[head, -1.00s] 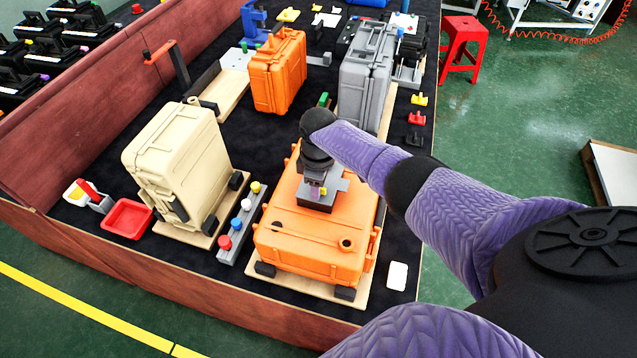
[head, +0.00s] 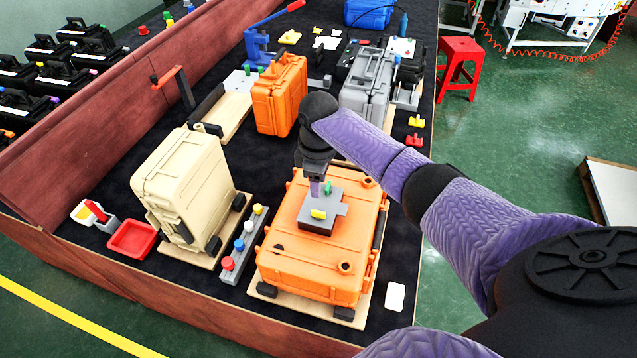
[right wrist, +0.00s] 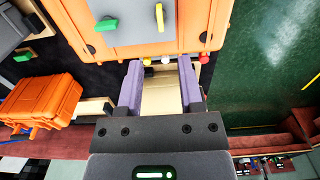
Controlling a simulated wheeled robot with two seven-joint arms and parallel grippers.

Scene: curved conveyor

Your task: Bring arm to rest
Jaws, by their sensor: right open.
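My right arm (head: 360,140) reaches in from the right in the head view. Its gripper (head: 316,190) points down just above a grey plate (head: 318,225) that lies on the flat orange case (head: 300,262). The plate carries a yellow piece (head: 319,214) and a green piece (head: 327,188). In the right wrist view the two purple fingers (right wrist: 160,66) are apart with nothing between them. The grey plate (right wrist: 150,20) and orange case (right wrist: 205,30) lie beyond the fingertips there. My left gripper is in neither view.
A beige case (head: 185,185) stands left, beside a red tray (head: 132,240) and a strip of coloured knobs (head: 243,245). An upright orange case (head: 278,95) and a grey case (head: 366,85) stand behind. A red stool (head: 460,62) is off the table.

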